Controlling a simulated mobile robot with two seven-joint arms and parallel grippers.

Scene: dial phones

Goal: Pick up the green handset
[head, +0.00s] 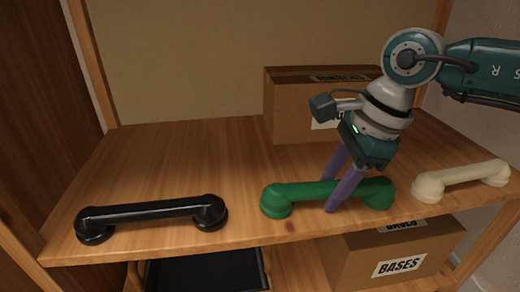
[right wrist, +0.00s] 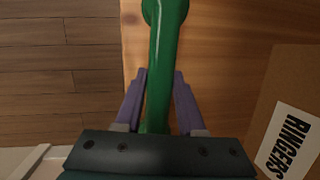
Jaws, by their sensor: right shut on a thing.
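The green handset (head: 310,192) lies on the wooden shelf between the black and cream handsets. My right gripper (head: 338,198) reaches down over it, with its purple fingers on either side of the grip, right of its middle. In the right wrist view the green handset (right wrist: 163,60) runs between the two fingers of the right gripper (right wrist: 161,78), which are shut on it. I cannot tell whether the handset is lifted off the shelf. My left gripper is not in view.
A black handset (head: 150,213) lies at the left and a cream handset (head: 462,180) at the right of the shelf (head: 190,160). A cardboard box (head: 290,108) stands behind; it shows "RINGERS" in the right wrist view (right wrist: 300,90). A "BASES" box (head: 350,262) sits below.

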